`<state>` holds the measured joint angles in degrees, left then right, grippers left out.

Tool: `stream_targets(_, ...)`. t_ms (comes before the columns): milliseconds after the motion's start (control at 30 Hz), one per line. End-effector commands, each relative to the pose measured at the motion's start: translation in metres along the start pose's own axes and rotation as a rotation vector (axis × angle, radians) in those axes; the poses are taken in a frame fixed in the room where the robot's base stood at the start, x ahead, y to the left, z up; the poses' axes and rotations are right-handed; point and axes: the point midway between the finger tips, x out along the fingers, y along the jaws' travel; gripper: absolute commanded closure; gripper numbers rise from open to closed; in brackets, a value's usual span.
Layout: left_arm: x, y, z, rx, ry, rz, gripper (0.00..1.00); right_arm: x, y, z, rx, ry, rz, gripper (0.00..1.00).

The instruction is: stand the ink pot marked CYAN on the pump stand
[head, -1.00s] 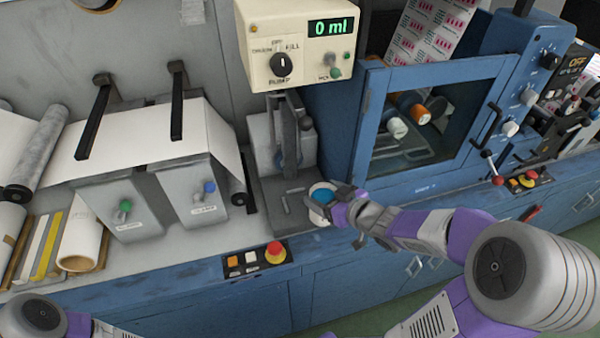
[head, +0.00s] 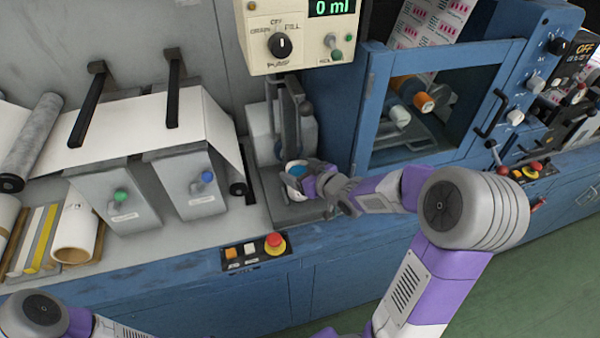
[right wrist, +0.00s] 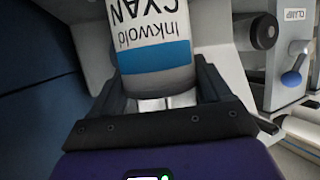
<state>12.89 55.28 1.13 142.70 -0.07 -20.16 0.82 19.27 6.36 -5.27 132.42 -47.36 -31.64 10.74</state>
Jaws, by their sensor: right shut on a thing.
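The ink pot marked CYAN (right wrist: 155,45) fills the middle of the right wrist view; it is white with a blue band, and its label reads upside down there. In the head view the pot (head: 296,169) is small and partly covered by my right gripper (head: 308,181). My right gripper is shut on the pot, with a dark finger on each side in the right wrist view (right wrist: 160,95). The pump stand (head: 270,203) is the grey base below the pump, and the pot is over it. I cannot tell whether the pot touches it. My left gripper is out of view.
The pump box (head: 300,35) with a "0 ml" display hangs above the stand. A blue cabinet with a window (head: 440,110) stands to the right. Two grey boxes with knobs (head: 190,185) stand to the left. A red button panel (head: 275,243) is at the front edge.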

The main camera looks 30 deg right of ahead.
Motion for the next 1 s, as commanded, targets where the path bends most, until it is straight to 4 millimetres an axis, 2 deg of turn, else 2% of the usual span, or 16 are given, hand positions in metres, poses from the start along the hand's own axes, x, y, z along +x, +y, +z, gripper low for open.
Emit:
stream_targets(267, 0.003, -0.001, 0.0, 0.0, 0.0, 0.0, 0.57, 0.001, 0.0, 0.001, -0.001, 0.005, 0.0, 0.9)
stream_targets(300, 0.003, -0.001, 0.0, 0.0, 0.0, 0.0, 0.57, 0.001, 0.0, 0.003, 0.0, 0.001, 0.0, 0.21)
stream_targets(433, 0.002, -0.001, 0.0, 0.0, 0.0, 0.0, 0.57, 0.001, 0.0, 0.002, 0.0, 0.001, 0.0, 0.01)
stream_targets(767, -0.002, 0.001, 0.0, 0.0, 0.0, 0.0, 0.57, -0.001, 0.0, -0.003, 0.0, 0.002, 0.0, 0.0)
stream_targets(867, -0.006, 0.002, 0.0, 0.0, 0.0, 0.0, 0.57, -0.014, 0.001, -0.004, -0.001, 0.002, 0.003, 0.0)
stream_targets(1000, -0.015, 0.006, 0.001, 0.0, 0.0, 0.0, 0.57, -0.045, 0.002, -0.005, -0.001, 0.003, 0.005, 0.0)
